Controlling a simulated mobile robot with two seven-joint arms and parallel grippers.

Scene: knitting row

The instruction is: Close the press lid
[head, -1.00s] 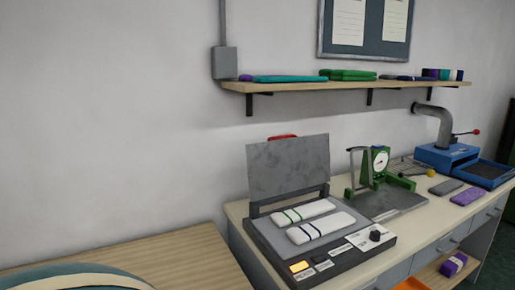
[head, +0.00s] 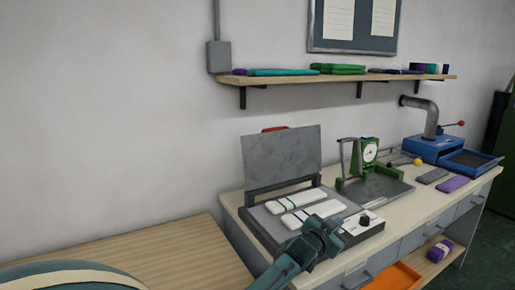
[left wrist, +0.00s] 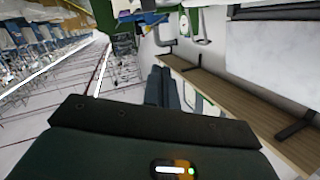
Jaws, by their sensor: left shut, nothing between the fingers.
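The press stands on the bench with its grey lid (head: 282,160) raised, tilted back toward the wall. A red handle (head: 275,129) shows behind the lid's top edge. My left gripper (head: 335,234) is shut and empty, in front of the press, apart from the lid. It covers the front middle of the press in the head view. In the left wrist view its fingers (left wrist: 168,88) are together with nothing between them. My right gripper is not in view.
A green gauge stand (head: 365,158) and a blue machine (head: 433,150) stand right of the press. Grey and purple pieces (head: 452,184) lie nearby. A wall shelf (head: 340,78) hangs above. An orange tray (head: 396,277) sits below the bench. A wooden table (head: 170,255) is at left.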

